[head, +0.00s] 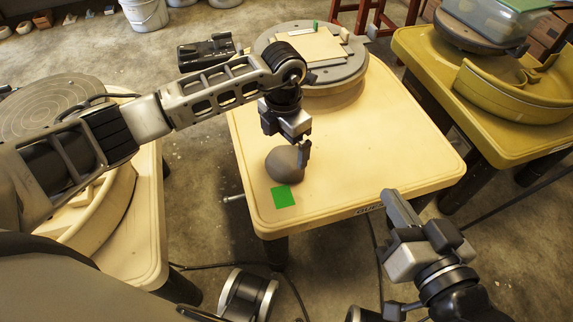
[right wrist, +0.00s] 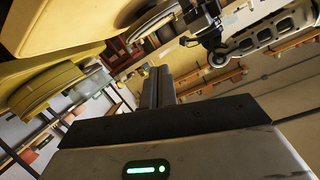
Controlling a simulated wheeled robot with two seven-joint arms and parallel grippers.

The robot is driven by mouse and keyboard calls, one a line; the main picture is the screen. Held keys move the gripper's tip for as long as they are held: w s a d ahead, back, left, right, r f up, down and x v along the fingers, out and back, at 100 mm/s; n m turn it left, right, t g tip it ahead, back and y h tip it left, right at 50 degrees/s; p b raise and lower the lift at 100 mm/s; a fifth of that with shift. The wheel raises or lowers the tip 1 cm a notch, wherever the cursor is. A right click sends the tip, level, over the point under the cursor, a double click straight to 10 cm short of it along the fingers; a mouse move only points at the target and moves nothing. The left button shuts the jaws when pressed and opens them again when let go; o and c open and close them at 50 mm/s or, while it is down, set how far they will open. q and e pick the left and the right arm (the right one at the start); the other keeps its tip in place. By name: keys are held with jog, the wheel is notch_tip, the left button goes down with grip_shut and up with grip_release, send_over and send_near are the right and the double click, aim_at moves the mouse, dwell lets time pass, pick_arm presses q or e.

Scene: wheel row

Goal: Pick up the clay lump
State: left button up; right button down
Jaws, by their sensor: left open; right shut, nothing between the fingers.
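The clay lump (head: 283,165) is a rounded grey-brown mass on the cream table (head: 400,150), near its left front part. My left gripper (head: 298,153) points down right at the lump, with a finger showing against its right side. It is open, and the lump hides part of it, so I cannot tell whether it touches. My right gripper (head: 392,205) is off the table's front right corner, shut and empty. Its closed fingers also show in the right wrist view (right wrist: 158,88).
A green square (head: 283,197) lies on the table just in front of the lump. A grey wheel head (head: 350,72) with a pale board stands at the table's back. A yellow wheel table (head: 470,125) is at the right, another wheel (head: 45,100) at the left. The table's right half is clear.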

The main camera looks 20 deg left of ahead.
aim_at(287, 155)
pick_arm(q)
jog(key=f, duration=0.1)
jog(key=f+b, duration=0.1)
jog(key=f, duration=0.1)
jog(key=f+b, duration=0.1)
jog(key=shift+d+f, duration=0.3)
jog(key=shift+f, duration=0.45)
jog(key=c, duration=1)
jog(key=shift+o, duration=0.2)
jog(key=shift+w+r, duration=0.1)
jog(key=shift+r, duration=0.05)
pick_arm(e)
jog(key=shift+w+a+r+m+t+y, duration=0.15)
jog(key=shift+a+r+m+t+y, duration=0.2)
jog(key=shift+r+m, duration=0.2)
